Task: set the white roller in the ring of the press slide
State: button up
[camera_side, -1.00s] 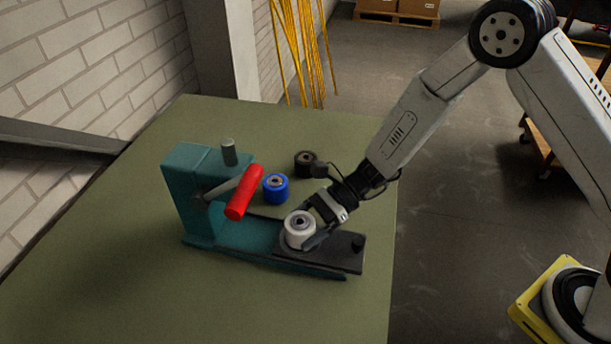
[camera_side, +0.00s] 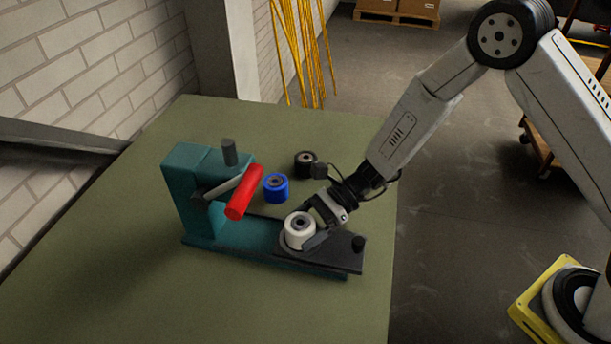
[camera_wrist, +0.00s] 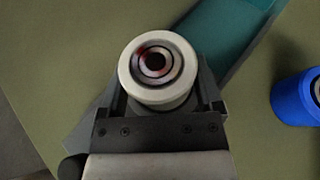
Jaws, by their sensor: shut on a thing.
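The white roller (camera_side: 299,231) stands upright at the left part of the dark press slide (camera_side: 340,252). In the wrist view the roller (camera_wrist: 140,72) shows its round top with a dark bore. My gripper (camera_side: 309,228) is shut on the roller, with one finger on each side of it in the wrist view (camera_wrist: 160,97). The ring of the slide is hidden beneath the roller, so I cannot tell how deep the roller sits. The slide lies on the teal press base (camera_side: 232,242).
The teal press (camera_side: 185,190) with its red handle (camera_side: 244,192) stands left of the roller. A blue roller (camera_side: 276,188) and a black roller (camera_side: 305,164) stand behind on the green table (camera_side: 130,285).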

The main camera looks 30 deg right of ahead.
jog(key=shift+f, duration=0.25)
dwell(0.3)
jog(key=o, duration=1.1)
jog(key=shift+d, duration=0.1)
jog(key=shift+v, duration=3.8)
